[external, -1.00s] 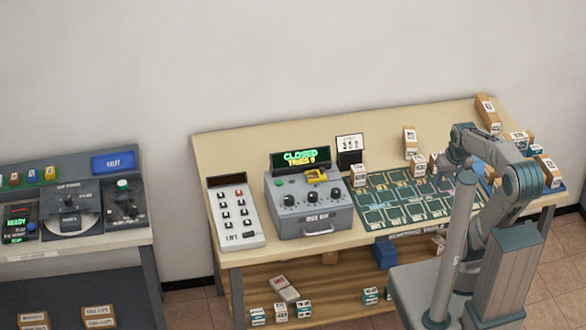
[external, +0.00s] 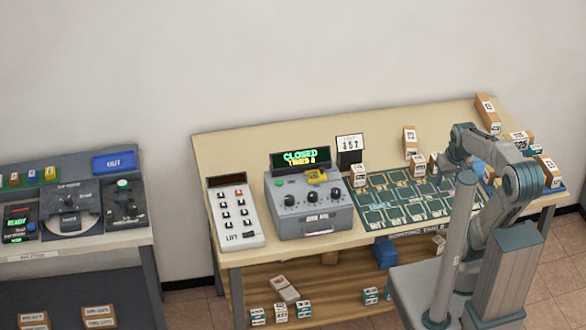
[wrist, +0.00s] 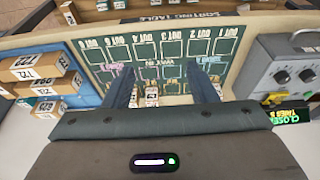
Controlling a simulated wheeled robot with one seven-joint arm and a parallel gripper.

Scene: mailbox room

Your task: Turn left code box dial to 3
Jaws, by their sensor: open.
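The code box (external: 312,222) is a grey box with a drawer front and several black dials on the bench. Its left dial (external: 289,200) is the leftmost of the row; its setting is too small to read. The display (external: 300,158) on the box shows CLOSED in green. In the wrist view, upside down, part of the code box (wrist: 270,55) shows at the right edge with two dials; the left dial is out of that frame. My gripper (wrist: 161,68) is open and empty above the sorting table, well to the right of the code box in the external view.
A white keypad panel (external: 234,213) stands left of the code box. A small card with digits (external: 349,144) stands behind it. The green sorting grid (external: 405,203) lies right of it, with several parcels, such as one (external: 410,140), around. A yellow thing (external: 316,176) sits on the box.

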